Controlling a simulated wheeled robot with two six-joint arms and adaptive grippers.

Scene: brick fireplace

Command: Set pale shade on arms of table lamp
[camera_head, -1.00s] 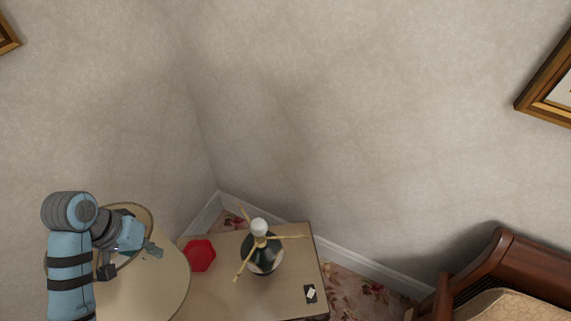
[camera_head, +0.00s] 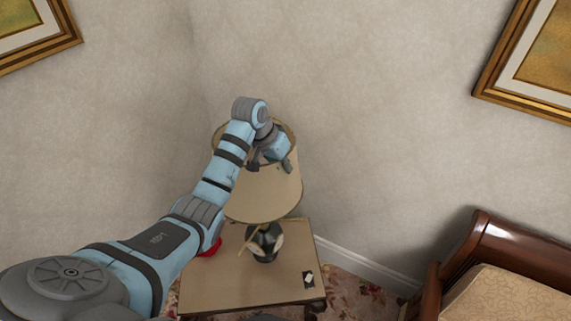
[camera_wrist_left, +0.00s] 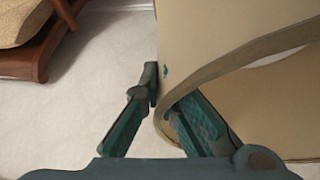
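The pale shade (camera_head: 262,198) is a beige open drum with a darker rim. My left gripper (camera_head: 272,164) is shut on its wall near the upper rim. In the left wrist view, the fingers (camera_wrist_left: 166,98) straddle the shade's wall (camera_wrist_left: 205,35), one outside and one inside. The shade hangs above the table lamp (camera_head: 265,246), which has a dark rounded body and thin brass arms. One arm (camera_head: 247,241) shows below the shade. The shade hides the bulb and other arms, so I cannot tell whether it touches them. My right gripper is not in view.
The lamp stands on a small wooden table (camera_head: 225,286). Walls meet close behind. A wooden-framed seat (camera_head: 500,270) stands at the right.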

